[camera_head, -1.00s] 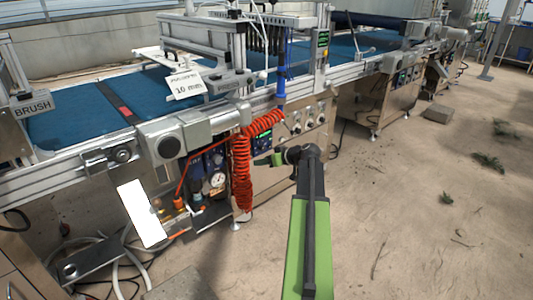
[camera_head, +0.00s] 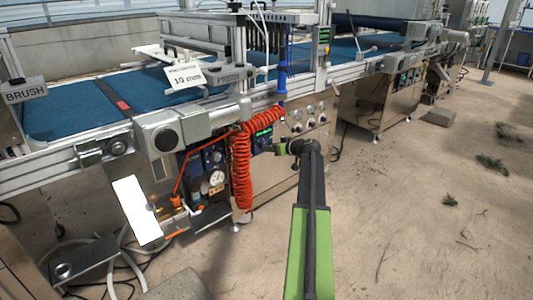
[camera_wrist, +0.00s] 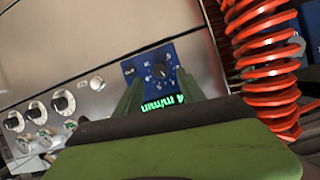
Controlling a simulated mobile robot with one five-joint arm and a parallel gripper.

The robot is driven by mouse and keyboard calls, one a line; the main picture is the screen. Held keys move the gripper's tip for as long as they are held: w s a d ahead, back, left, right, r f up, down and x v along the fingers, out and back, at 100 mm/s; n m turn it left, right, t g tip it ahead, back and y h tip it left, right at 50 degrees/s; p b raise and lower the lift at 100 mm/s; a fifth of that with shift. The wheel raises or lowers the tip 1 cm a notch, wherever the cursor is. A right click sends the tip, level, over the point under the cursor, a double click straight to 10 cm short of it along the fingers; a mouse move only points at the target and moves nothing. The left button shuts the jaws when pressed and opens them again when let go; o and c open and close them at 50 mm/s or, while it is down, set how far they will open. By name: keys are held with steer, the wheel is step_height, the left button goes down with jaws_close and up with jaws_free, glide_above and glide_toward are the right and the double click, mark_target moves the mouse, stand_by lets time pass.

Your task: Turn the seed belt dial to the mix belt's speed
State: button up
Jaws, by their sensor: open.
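A blue dial panel with a round black knob (camera_wrist: 159,71) and printed marks around it is straight ahead in the wrist view. A green lit display (camera_wrist: 162,103) below the knob shows a digit, seemingly 4, and "m/min", partly covered by my gripper. In the head view the blue panel (camera_head: 262,138) sits on the machine's side, right of the red coiled hose. My gripper (camera_wrist: 158,79) is open, its green fingers on either side of the knob's lower part; I cannot tell whether they touch it. In the head view my gripper (camera_head: 282,148) is close to the panel.
A red coiled hose (camera_wrist: 268,70) hangs close to the right of my gripper. Several black knobs (camera_wrist: 62,102) sit on the steel panel to the left. Blue belts (camera_head: 65,108) run along the machine top. The floor on the right (camera_head: 420,230) is mostly clear.

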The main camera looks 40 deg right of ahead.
steer(key=b+x, duration=0.1)
steer(key=x, duration=0.3)
steer(key=shift+w, duration=0.1)
steer(key=shift+c, duration=0.2)
jaws_close()
